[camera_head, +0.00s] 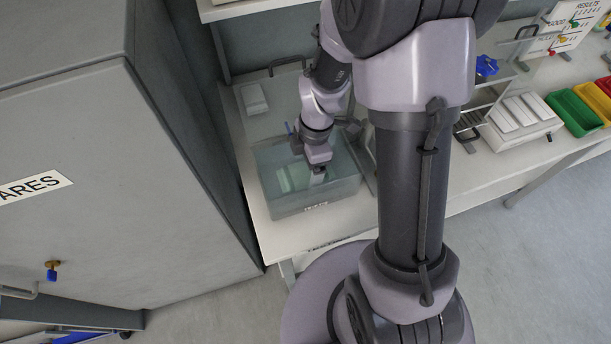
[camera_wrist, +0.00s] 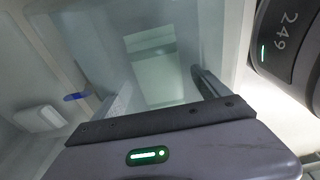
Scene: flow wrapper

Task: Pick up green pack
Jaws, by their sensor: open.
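The pale green pack (camera_head: 293,178) lies inside a clear, water-tinted tank (camera_head: 340,194) on the bench. In the wrist view the green pack (camera_wrist: 153,75) shows below and between my fingers, partly washed out, with a paler band at its far end. My gripper (camera_head: 318,174) is over the tank, to the right of the pack in the head view. In the wrist view my gripper (camera_wrist: 162,98) is open, with nothing between its fingers. I cannot tell how far above the pack the fingertips are.
A white block (camera_head: 254,98) lies behind the tank. A blue-tipped part (camera_head: 288,127) stands near the tank's back edge. A tall grey cabinet (camera_head: 120,190) is close on the left. White packs in a tray (camera_head: 515,120) and coloured bins (camera_head: 575,112) are at the right.

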